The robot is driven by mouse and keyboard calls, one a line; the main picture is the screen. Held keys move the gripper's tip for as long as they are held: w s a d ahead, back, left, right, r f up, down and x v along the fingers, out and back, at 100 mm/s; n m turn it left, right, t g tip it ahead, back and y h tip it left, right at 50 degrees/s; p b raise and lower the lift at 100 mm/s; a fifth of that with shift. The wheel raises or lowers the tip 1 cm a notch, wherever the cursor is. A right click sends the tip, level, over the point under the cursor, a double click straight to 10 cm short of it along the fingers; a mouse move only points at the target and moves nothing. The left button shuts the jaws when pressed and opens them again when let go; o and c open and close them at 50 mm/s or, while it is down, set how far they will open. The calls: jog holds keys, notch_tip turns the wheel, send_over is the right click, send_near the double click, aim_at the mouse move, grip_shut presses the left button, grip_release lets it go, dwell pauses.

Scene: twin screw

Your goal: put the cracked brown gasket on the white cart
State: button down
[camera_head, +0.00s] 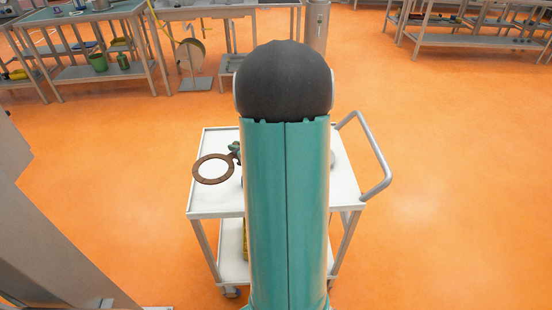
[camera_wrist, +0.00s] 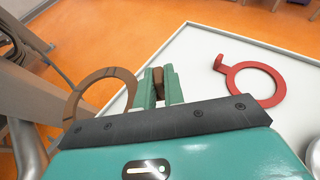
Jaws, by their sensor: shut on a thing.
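The brown gasket (camera_head: 213,183), a flat ring with a tab, is held at the left part of the white cart (camera_head: 215,207). In the wrist view the gasket (camera_wrist: 74,98) juts left past the cart's edge, and its tab sits between the fingers. My gripper (camera_head: 236,150) is shut on that tab; its green fingers show in the wrist view (camera_wrist: 159,86). The gasket appears to be above the cart top, but the exact gap cannot be told. The cart top (camera_wrist: 195,48) also shows in the wrist view.
A red ring with a hooked tab (camera_wrist: 231,73) lies on the cart top, right of my fingers. The cart's grey handle (camera_head: 376,165) is at its right. Workbenches (camera_head: 95,72) stand at the back. The orange floor around the cart is mostly clear. My arm hides the cart's middle.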

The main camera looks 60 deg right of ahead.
jog(key=shift+w+d+f, duration=0.3)
jog(key=shift+w+d, duration=0.05)
jog(key=shift+w, duration=0.3)
jog(key=w+d+f, duration=0.3)
jog(key=d+f, duration=0.1)
jog(key=w+d+f, duration=0.4)
jog(key=shift+w+d+f, duration=0.2)
jog(key=shift+w, duration=0.1)
jog(key=shift+w+d+f, duration=0.25)
jog(key=shift+f, duration=1.6)
jog(key=shift+f, duration=0.2)
jog(key=c, duration=1.5)
grip_release()
jog(key=shift+r, duration=0.1)
